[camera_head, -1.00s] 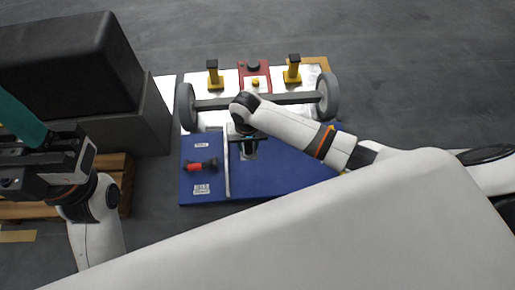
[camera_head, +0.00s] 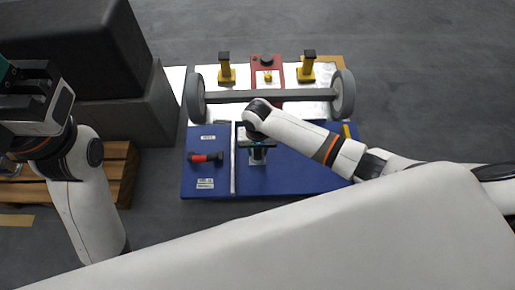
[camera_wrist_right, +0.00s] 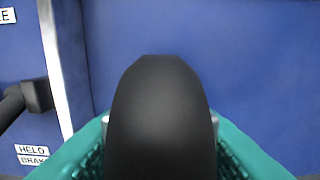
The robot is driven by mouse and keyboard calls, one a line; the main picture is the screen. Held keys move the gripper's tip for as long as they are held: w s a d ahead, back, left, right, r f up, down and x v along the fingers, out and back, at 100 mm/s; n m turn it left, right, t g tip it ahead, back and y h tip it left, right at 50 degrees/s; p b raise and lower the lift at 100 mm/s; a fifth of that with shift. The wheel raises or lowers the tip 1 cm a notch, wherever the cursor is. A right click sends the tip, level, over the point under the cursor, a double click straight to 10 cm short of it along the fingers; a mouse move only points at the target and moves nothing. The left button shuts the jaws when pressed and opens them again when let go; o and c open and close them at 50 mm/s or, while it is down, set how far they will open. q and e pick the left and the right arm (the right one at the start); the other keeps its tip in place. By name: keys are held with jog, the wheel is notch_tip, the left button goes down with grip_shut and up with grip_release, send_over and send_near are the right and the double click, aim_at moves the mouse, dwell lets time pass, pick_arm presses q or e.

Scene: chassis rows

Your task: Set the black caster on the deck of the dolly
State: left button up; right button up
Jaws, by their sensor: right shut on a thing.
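My right gripper (camera_head: 257,143) points down over the blue panel and is shut on the black caster. In the right wrist view the black caster (camera_wrist_right: 164,115) is a rounded dark wheel between teal fingers, with the blue surface behind it. In the head view the wheel is mostly hidden by the gripper; a silvery part of the caster (camera_head: 258,158) shows below it. I cannot tell whether it touches the panel. My left gripper (camera_head: 30,85) is at the left edge, partly cut off, its jaw opening unclear. I cannot pick out the dolly's deck with certainty.
The blue panel (camera_head: 300,180) has a raised divider and a red-black tool (camera_head: 206,158) in its left part. A dark block (camera_head: 155,105) and wooden slats (camera_head: 122,170) are at left.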

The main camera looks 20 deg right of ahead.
jog(key=o, duration=1.2)
